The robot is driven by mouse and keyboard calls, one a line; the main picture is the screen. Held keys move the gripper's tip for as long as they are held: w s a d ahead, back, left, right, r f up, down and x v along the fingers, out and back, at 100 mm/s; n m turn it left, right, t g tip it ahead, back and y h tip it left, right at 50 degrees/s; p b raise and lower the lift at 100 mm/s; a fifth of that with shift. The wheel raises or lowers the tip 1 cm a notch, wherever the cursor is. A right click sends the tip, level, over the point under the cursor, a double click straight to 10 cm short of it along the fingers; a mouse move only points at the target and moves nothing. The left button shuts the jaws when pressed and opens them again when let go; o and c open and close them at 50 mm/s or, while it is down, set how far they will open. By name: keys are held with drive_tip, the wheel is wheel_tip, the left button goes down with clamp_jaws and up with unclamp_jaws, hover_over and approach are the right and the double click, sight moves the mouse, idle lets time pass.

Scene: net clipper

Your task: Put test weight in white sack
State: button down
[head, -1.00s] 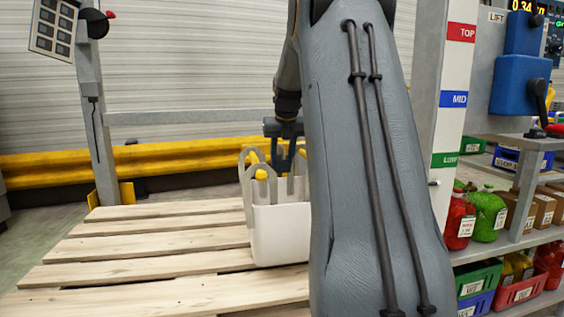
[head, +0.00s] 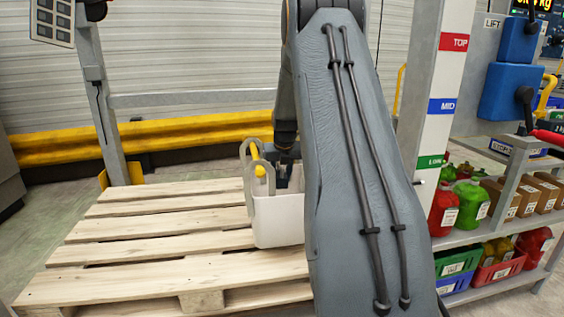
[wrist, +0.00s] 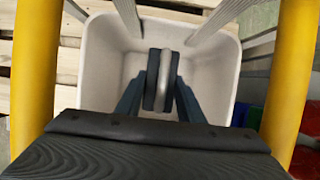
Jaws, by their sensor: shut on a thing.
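The white sack (head: 277,222) stands open on the pallet, with pale grey straps and yellow handle grips rising from its rim. In the wrist view I look down into the sack (wrist: 214,75). My gripper (wrist: 162,82) points down inside its opening, shut on a light grey curved piece, the test weight (wrist: 166,72), between its dark pads. I cannot tell how far the weight is from the sack's floor. In the head view my gripper (head: 288,180) is low among the straps, and the sack and my arm hide its fingertips and the weight.
The wooden pallet (head: 150,240) is clear left of the sack. A yellow rail (head: 190,134) runs behind it. A post with coloured level labels (head: 443,105) and shelves with bags, boxes and bins (head: 490,225) stand to the right. Yellow grips (wrist: 290,80) flank my gripper.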

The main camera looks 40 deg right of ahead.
wheel_tip(320, 180, down, 11)
drive_tip(key=shift+w+r+p, duration=0.1)
drive_tip(key=shift+r+p, duration=0.05)
drive_tip(key=shift+p, duration=0.65)
drive_tip(key=shift+f, duration=2.8)
drive_tip(key=c, duration=1.2)
unclamp_jaws()
drive_tip(key=shift+f+b, duration=0.2)
drive_tip(key=shift+b, duration=0.1)
drive_tip(key=shift+r, duration=0.1)
drive_tip(key=shift+r, duration=0.3)
drive_tip(key=p+v, duration=0.1)
drive_tip(key=v, duration=1)
drive_tip(key=shift+s+a+r+p, duration=0.15)
drive_tip(key=shift+s+r+p, duration=0.05)
drive_tip(key=shift+s+p, duration=0.1)
